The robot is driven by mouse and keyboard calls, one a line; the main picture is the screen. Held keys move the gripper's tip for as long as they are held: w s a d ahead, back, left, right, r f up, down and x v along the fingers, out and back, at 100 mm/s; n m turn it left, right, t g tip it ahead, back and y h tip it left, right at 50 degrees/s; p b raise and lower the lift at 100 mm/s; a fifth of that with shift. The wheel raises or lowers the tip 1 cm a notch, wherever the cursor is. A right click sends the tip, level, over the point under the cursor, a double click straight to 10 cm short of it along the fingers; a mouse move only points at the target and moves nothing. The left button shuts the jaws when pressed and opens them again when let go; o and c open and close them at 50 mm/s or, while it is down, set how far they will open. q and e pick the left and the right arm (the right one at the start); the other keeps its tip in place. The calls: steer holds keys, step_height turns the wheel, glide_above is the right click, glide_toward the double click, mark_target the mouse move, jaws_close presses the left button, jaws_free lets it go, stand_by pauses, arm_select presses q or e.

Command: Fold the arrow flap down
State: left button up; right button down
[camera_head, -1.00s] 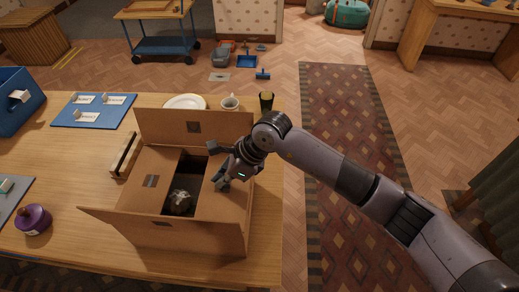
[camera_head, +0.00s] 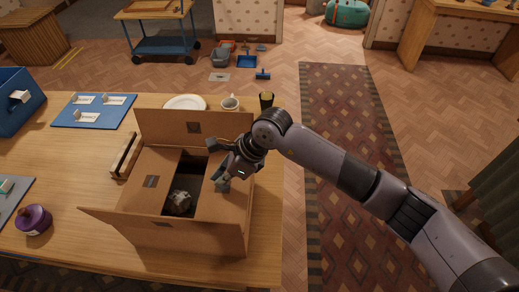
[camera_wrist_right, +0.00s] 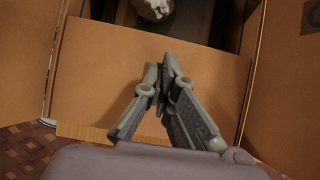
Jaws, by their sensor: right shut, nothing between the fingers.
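An open cardboard box (camera_head: 190,236) stands on the table. Its back flap (camera_head: 160,124) stands up and bears a dark square mark. The front flap (camera_head: 120,222) leans outward. The left flap (camera_head: 143,190), also marked, and the right flap (camera_head: 235,205) lie folded inward, with a gap between them. I cannot tell which mark is an arrow. My right gripper (camera_head: 221,176) is shut and empty over the right flap. In the right wrist view its fingertips (camera_wrist_right: 163,62) meet over that flap (camera_wrist_right: 100,60); contact is unclear. My left gripper is out of view.
A grey lumpy object (camera_head: 180,202) lies inside the box. A white plate (camera_head: 185,102), a mug (camera_head: 229,103) and a dark cup (camera_head: 266,102) stand behind the box. A purple jar (camera_head: 33,219) stands left.

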step_height(320, 180, up, 7)
steer(key=p, duration=0.2)
steer(key=shift+f, duration=0.1)
stand_by(0.5)
